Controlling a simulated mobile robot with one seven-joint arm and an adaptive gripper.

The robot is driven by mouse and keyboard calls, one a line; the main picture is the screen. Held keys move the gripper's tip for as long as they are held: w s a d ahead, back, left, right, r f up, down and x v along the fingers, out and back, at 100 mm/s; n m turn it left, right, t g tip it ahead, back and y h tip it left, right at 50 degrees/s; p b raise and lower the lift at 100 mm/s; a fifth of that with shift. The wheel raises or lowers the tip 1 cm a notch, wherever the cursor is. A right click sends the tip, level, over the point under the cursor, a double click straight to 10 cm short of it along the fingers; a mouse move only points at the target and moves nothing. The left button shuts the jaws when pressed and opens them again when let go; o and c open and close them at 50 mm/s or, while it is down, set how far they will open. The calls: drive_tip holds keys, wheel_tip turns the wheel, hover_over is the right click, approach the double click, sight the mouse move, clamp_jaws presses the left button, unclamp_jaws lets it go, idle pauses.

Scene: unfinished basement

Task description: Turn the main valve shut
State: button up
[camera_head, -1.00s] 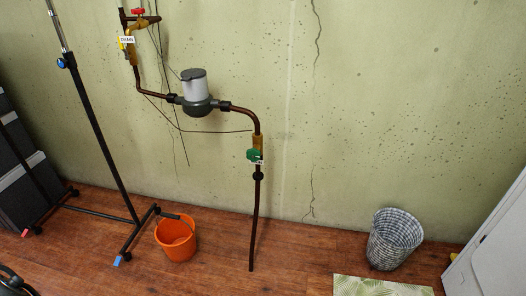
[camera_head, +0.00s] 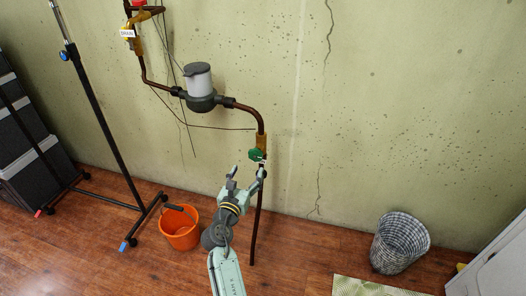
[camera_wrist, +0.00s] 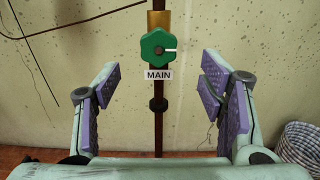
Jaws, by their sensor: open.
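The main valve is a green lobed handwheel (camera_wrist: 158,48) on a brass body (camera_wrist: 159,18) in a vertical brown pipe. A white tag reading MAIN (camera_wrist: 158,75) hangs just below it. In the head view the green handwheel (camera_head: 256,154) sits low on the wall pipe, under the elbow. My gripper (camera_head: 247,180) is just below and in front of the handwheel. In the wrist view my gripper (camera_wrist: 165,100) is open and empty, with purple pads wide apart on either side of the pipe. The handwheel is beyond the fingertips, apart from them.
A grey meter (camera_head: 199,88) and a red-handled valve with a tag (camera_head: 127,33) are higher on the pipe. An orange bucket (camera_head: 180,230) and a black wheeled stand (camera_head: 104,125) are to the left. A woven basket (camera_head: 399,243) stands right. Wall right of the pipe is clear.

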sight(255, 155)
drive_tip(key=x, duration=1)
drive_tip(key=shift+w+p, duration=0.25)
drive_tip(key=shift+p, duration=0.1)
drive_tip(key=shift+c, duration=0.5)
drive_tip(key=c, duration=1.1)
